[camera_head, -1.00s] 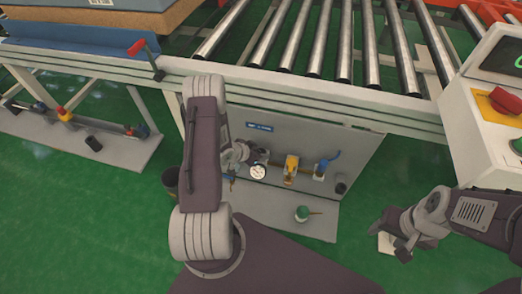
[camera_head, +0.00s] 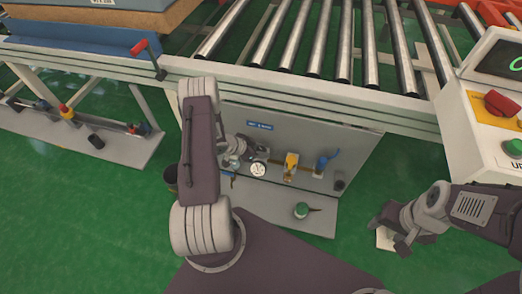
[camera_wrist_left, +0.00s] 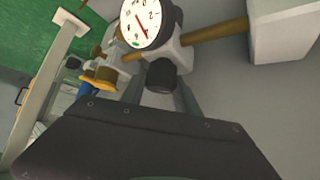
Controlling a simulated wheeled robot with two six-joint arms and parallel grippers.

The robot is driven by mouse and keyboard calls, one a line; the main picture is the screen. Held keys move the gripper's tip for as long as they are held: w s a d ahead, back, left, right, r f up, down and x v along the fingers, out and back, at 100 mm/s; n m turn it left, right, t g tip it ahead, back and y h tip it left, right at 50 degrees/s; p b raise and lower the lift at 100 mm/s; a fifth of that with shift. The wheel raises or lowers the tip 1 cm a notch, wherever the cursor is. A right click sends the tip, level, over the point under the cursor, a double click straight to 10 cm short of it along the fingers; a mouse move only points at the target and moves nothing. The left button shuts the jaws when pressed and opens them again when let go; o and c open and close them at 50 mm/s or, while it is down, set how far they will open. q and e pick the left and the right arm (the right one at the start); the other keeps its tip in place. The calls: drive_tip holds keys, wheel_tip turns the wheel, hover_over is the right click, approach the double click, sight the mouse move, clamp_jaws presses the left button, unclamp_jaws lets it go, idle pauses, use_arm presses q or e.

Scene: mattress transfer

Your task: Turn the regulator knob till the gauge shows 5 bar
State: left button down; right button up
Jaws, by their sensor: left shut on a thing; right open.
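The gauge (camera_head: 258,169) has a round white dial and stands on the low grey panel under the conveyor. It shows larger in the left wrist view (camera_wrist_left: 146,22), with a red needle; I cannot read its value surely. The dark regulator knob (camera_wrist_left: 160,76) sits just below the gauge in that view. My left gripper (camera_wrist_left: 160,88) is shut on the knob, one finger on each side. In the head view my left gripper (camera_head: 238,153) is beside the gauge, and the knob is not clear there. My right gripper (camera_head: 388,226) is open and empty, away at the right.
A yellow valve (camera_head: 290,163) and a blue-handled valve (camera_head: 325,162) stand right of the gauge on the same pipe. The conveyor rollers (camera_head: 330,40) are above; a control console (camera_head: 490,110) is at the right.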

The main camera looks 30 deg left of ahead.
use_arm(q)
drive_tip(key=c, duration=1.2)
unclamp_jaws()
drive_tip(key=shift+w, duration=0.1)
drive_tip(key=shift+o, duration=0.2)
drive_tip(key=p+v, duration=0.3)
drive_tip(key=v, duration=0.6)
drive_tip(key=shift+p, duration=0.3)
